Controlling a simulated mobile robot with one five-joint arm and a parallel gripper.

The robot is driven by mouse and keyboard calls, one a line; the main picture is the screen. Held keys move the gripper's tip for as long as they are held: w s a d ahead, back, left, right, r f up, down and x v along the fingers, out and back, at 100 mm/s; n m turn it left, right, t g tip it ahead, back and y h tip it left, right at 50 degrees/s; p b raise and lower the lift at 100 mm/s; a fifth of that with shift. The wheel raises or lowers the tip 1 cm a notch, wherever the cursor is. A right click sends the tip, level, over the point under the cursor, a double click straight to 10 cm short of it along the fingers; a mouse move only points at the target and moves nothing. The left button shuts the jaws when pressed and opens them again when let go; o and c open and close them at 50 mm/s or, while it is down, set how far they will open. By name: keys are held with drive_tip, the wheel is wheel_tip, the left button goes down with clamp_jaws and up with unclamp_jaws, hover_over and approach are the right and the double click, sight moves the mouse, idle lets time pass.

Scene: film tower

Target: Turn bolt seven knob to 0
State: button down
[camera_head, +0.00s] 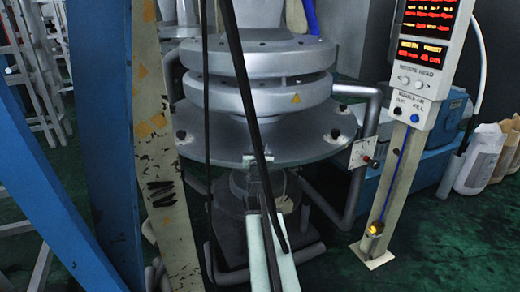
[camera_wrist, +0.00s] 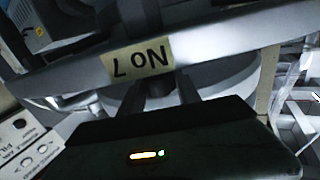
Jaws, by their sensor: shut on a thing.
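The round grey plate (camera_head: 310,135) of the tower carries several dark bolts near its rim. In the wrist view a yellowish label (camera_wrist: 140,61), upside down and reading "NO 7", sits on the plate's edge (camera_wrist: 225,36). My gripper (camera_head: 250,168) reaches up to the front of the plate. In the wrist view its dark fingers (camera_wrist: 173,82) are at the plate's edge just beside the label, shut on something. The bolt seven knob itself is hidden there, and its setting cannot be read.
A post with a red-lit display panel (camera_head: 427,45) stands at the right, with a blue machine (camera_head: 425,150) behind it. A worn beam (camera_head: 165,170) and blue columns (camera_head: 105,120) stand at the left. Dark cables (camera_head: 207,110) hang close in front of the tower. Green floor shows at the lower right.

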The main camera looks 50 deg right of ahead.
drive_tip(key=shift+m+g+h, duration=0.6)
drive_tip(key=shift+g, duration=0.4)
drive_tip(key=c, duration=0.9)
unclamp_jaws()
drive_tip(key=shift+o, duration=0.2)
